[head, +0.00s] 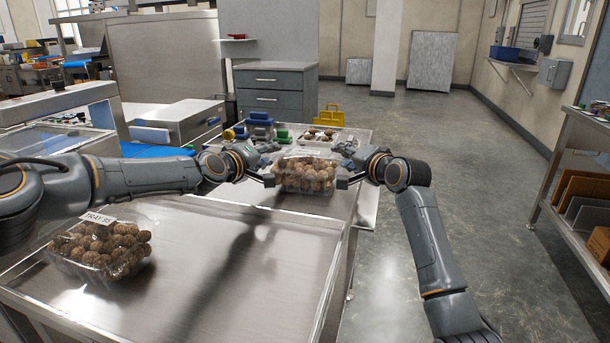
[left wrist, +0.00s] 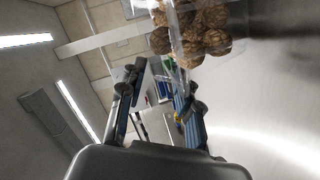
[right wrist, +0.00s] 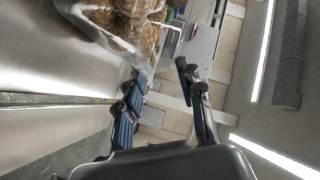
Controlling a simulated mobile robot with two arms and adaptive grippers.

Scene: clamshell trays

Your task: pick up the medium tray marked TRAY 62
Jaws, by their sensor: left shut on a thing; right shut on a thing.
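A clear clamshell tray (head: 305,174) full of brown balls is between my two grippers at the far part of the steel table. Its label is too small to read. My left gripper (head: 269,180) is shut on its left side, and my right gripper (head: 343,181) is shut on its right side. The tray also shows at the top of the left wrist view (left wrist: 192,35) and the right wrist view (right wrist: 125,25). I cannot tell whether its base touches the table. A second clamshell tray (head: 98,250) of brown balls, with a label seeming to read TRAY 35, sits at the near left.
The steel table (head: 245,285) is bare between the trays. Behind the held tray are another open tray of balls (head: 318,134), blue and green items (head: 262,128) and a yellow item (head: 330,116). A shelf rack (head: 580,150) stands at the right, past open floor.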

